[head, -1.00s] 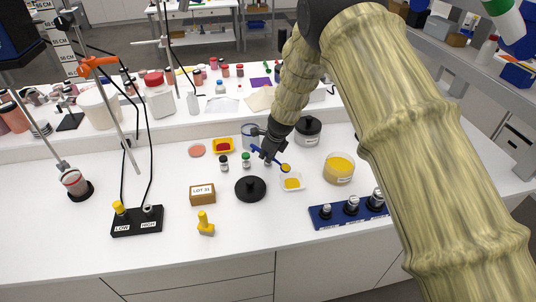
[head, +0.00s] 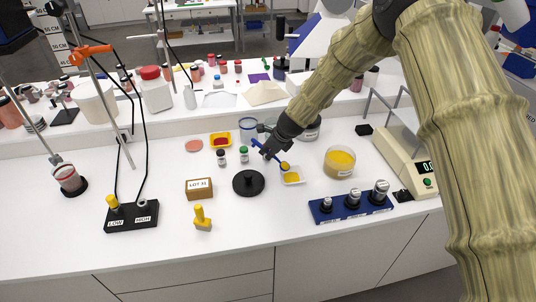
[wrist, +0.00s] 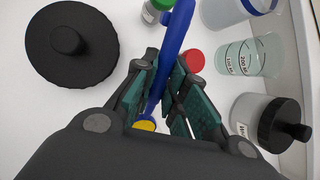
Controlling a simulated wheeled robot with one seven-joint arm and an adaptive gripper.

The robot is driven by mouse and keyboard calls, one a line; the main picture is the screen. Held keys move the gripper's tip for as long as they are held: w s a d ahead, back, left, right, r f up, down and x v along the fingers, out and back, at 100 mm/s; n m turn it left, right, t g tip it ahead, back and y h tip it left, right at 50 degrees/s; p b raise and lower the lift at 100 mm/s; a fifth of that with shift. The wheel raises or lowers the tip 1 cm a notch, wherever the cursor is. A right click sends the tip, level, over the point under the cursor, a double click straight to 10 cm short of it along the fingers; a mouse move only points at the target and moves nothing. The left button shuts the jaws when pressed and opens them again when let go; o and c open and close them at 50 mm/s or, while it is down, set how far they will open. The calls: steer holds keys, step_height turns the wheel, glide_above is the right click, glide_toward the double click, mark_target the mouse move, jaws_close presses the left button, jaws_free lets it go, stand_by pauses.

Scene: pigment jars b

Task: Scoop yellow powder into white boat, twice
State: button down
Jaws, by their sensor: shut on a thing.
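My gripper (head: 270,153) is shut on the blue scoop (wrist: 172,50), whose handle rises between its fingers. The scoop's bowl (head: 285,165) holds yellow powder and is at the far edge of the white boat (head: 299,182); I cannot tell whether they touch. The bowl's yellow also shows below the fingers in the wrist view (wrist: 145,125). Yellow powder (head: 291,177) lies in the boat. The open jar of yellow powder (head: 340,162) stands to the right of the boat. The boat is not visible in the wrist view.
A black lid (head: 248,182) lies left of the boat. Small vials (head: 244,154), a blue-rimmed beaker (head: 248,129) and a black-lidded jar (wrist: 265,120) stand close to my gripper. A blue weight block (head: 350,205) and a balance (head: 405,158) are right.

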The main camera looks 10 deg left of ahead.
mark_target(277, 159)
steer(key=shift+s+d+r+t+y+b, duration=0.2)
steer(key=shift+d+r+y+b, duration=0.25)
steer(key=shift+b, duration=1.25)
steer(key=shift+s+d+r+t+y+b, duration=0.2)
steer(key=shift+y+b, duration=0.45)
steer(key=shift+b, duration=1.05)
steer(key=shift+s+d+r+m+t+y+b, duration=0.2)
steer(key=shift+d+r+y+b, duration=0.35)
steer(key=shift+b, duration=1.9)
steer(key=shift+d+r+m+t+y+b, duration=0.1)
steer(key=shift+d+r+t+y+b, duration=0.45)
steer(key=shift+b, duration=1.85)
steer(key=shift+s+d+r+t+y+b, duration=0.1)
steer(key=shift+s+d+t+y+b, duration=0.35)
steer(key=shift+b, duration=2.1)
steer(key=shift+w+d+r+y+b, duration=0.1)
steer(key=shift+d+y+b, duration=0.6)
steer(key=shift+b, duration=1.8)
steer(key=shift+s+d+r+m+t+y+b, duration=0.15)
steer(key=shift+y+b, duration=0.25)
steer(key=shift+b, duration=1.15)
steer(key=shift+s+d+f+m+t+y+b, duration=0.1)
steer(key=shift+d+y+b, duration=0.2)
steer(key=shift+b, duration=1.3)
steer(key=shift+s+d+r+m+t+y+b, duration=0.15)
steer(key=shift+y+b, duration=0.3)
steer(key=shift+b, duration=1.1)
